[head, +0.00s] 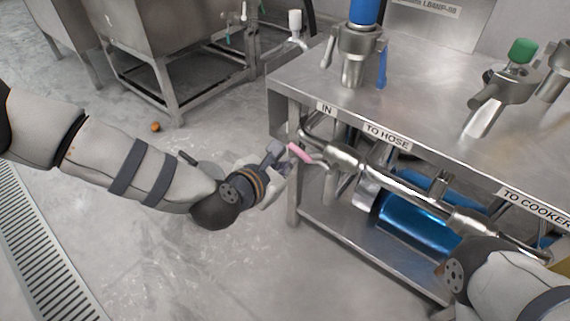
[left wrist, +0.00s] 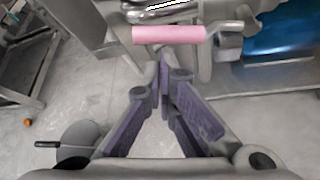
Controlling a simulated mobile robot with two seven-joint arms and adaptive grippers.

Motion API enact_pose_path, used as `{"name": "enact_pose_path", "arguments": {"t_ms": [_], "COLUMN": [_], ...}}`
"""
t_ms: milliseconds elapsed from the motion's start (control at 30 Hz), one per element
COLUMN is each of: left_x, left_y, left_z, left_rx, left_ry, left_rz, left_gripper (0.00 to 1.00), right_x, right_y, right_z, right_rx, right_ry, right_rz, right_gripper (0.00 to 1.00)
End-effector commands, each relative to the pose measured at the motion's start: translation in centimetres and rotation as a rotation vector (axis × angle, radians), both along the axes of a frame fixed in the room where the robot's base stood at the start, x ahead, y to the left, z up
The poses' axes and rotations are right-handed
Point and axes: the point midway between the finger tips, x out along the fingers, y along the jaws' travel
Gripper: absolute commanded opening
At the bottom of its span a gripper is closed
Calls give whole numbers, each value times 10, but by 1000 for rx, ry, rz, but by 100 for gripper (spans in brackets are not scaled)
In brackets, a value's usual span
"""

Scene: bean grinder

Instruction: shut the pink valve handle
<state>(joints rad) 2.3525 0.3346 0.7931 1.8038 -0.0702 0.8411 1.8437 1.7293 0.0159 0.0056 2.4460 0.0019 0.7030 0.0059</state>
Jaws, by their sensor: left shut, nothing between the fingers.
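The pink valve handle (head: 299,153) sticks out to the left from the steel pipe (head: 342,157) at the table's front left corner. In the left wrist view the pink handle (left wrist: 169,34) lies crosswise, just beyond the fingertips. My left gripper (head: 281,156) is close beside the handle in the head view. In the left wrist view my left gripper (left wrist: 160,72) has its purple-padded fingers shut with nothing between them. I cannot tell whether the fingertips touch the handle. Part of my right arm shows at the lower right of the head view, but its gripper does not show.
The steel table (head: 430,85) carries valves with blue (head: 364,12) and green (head: 522,50) handles. A blue cylinder (head: 415,222) lies on the lower shelf under the pipe. A steel sink stand (head: 165,50) stands at the back left. The floor (head: 130,250) left of the table is mostly clear.

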Motion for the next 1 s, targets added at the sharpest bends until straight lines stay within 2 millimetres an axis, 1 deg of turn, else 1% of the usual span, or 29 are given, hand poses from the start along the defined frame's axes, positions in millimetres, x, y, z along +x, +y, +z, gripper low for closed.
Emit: {"name": "enact_pose_path", "arguments": {"t_ms": [100,667,867,1000], "left_x": [0,0,-1,-3], "left_y": [0,-1,-2,-5], "left_z": [5,13,23,32], "left_rx": [23,106,179,263], "left_ry": [-19,-80,-134,-196], "left_rz": [1,1,1,0], "left_gripper": [0,0,0,0], "right_x": [1,4,8,11], "right_y": [0,-1,-2,-2], "right_z": [4,14,24,34], "right_rx": [-1,-2,-3,-4], "right_ry": [-7,-22,-37,-52], "right_rz": [-1,-1,-3,-3], "right_gripper": [32,32,32,32]}}
